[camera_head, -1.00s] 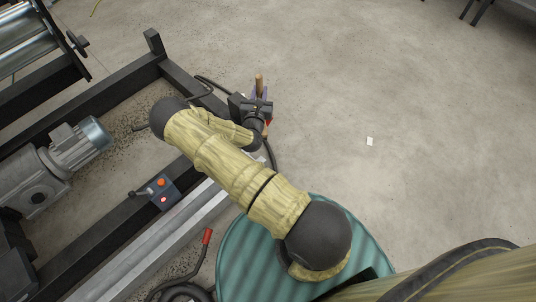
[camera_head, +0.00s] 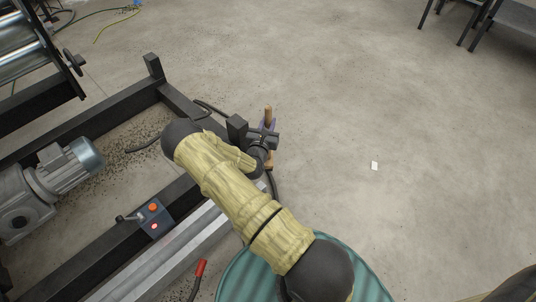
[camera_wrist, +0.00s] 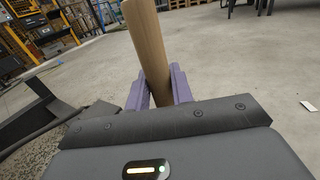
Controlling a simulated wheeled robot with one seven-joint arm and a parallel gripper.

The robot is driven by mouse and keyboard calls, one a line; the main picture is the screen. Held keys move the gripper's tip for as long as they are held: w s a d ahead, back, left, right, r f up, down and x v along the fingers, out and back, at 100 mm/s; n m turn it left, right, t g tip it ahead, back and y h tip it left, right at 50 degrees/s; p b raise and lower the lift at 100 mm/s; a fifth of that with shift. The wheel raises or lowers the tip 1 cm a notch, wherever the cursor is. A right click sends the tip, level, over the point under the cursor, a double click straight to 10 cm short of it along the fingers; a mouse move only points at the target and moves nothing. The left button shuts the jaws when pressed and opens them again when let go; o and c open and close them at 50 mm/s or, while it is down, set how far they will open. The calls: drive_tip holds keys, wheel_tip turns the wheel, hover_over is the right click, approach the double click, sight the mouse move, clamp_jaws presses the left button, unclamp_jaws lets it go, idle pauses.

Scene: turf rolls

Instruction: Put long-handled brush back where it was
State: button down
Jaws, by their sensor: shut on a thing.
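The long-handled brush shows only as a wooden handle (camera_wrist: 147,45), held roughly upright in the wrist view; its brush end is hidden. In the head view the tip of the handle (camera_head: 268,114) stands up beside my gripper (camera_head: 268,135). In the wrist view my gripper (camera_wrist: 160,88) has its purple fingers shut around the handle. The held handle is above the concrete floor, just right of the black frame's corner. Whether its lower end touches anything cannot be seen.
A black steel frame (camera_head: 120,88) with a grey motor (camera_head: 50,185) and a control box (camera_head: 152,217) fills the left. A green ribbed drum (camera_head: 250,275) is near the bottom. A small white card (camera_head: 375,166) lies on open floor at right. Dark tables (camera_head: 510,25) stand far right.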

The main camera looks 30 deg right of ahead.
wheel_tip(320, 180, down, 4)
drive_tip(key=shift+f+b, duration=0.15)
drive_tip(key=shift+b, duration=0.85)
drive_tip(key=shift+f+b, duration=1.3)
drive_tip(key=shift+f, duration=0.65)
drive_tip(key=c, duration=1.2)
unclamp_jaws()
